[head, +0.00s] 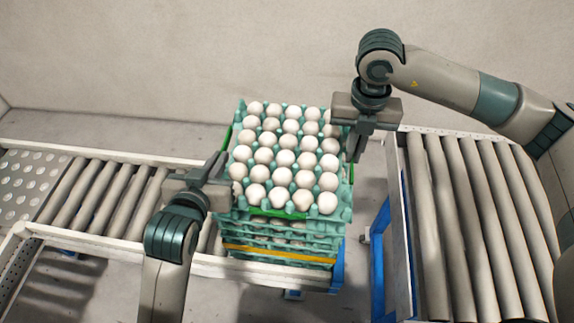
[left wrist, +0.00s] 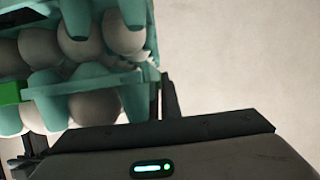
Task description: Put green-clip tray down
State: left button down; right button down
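The green-clip tray (head: 235,205) is the upper part of a stack, a teal tray full of white eggs with bright green clip parts (head: 268,212) along its edges. The green clip also shows at the left edge in the left wrist view (left wrist: 10,92). My left gripper (head: 217,167) is at the tray's left side, with a dark finger close against its edge. My right gripper (head: 358,147) is at the far right side, close to the edge. How far the fingers are closed is unclear. Whether the tray rests fully on the trays beneath is hidden.
Below it are more teal egg trays with a yellow clip (head: 280,257), on the left roller conveyor (head: 110,195). A second roller conveyor (head: 470,220) stands at the right, empty, across a gap of floor. Pale walls are behind.

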pick_arm(q)
jog(key=shift+f+b, duration=0.55)
jog(key=shift+b, duration=0.05)
pick_arm(e)
jog(key=shift+f, duration=0.65)
pick_arm(q)
jog(key=c, duration=2)
grip_release()
jog(key=shift+s, duration=0.1)
pick_arm(e)
jog(key=c, duration=2)
grip_release()
pick_arm(q)
jog(key=shift+d, duration=0.1)
pick_arm(e)
jog(key=shift+a, duration=0.1)
jog(key=shift+r, duration=0.15)
jog(key=shift+r, duration=3.85)
